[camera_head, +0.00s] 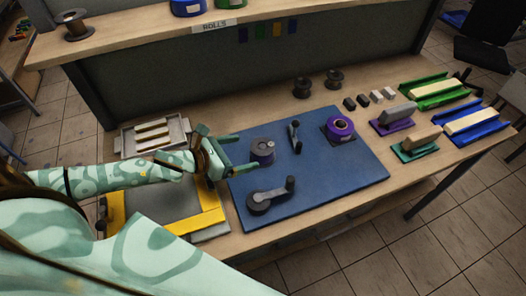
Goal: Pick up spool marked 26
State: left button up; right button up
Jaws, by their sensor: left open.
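A dark spool with a purple band and a small white mark on top (263,151) stands on the blue mat (345,175); I cannot read a number on it. My left gripper (240,153) is open, its two fingers pointing right at this spool. The fingertips are close to its left side, and I cannot tell whether they touch. Two dark spools, one on the left (302,88) and one on the right (334,79), stand behind the mat. No number is readable on these. My right gripper is not in view.
A purple roll (340,128), a small upright lever (295,136) and a dark crank (270,195) are on the mat. A yellow-edged grey plate (180,224) and a tray (128,142) lie at left. Stamps, small blocks and green and blue trays (472,123) fill the right.

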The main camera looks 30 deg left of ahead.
aim_at(255, 150)
pick_arm(q)
jog(key=x, duration=0.8)
jog(key=shift+a+f+b, duration=0.15)
jog(key=shift+b, duration=0.25)
jog(key=shift+s, duration=0.1)
jog(key=c, duration=1.1)
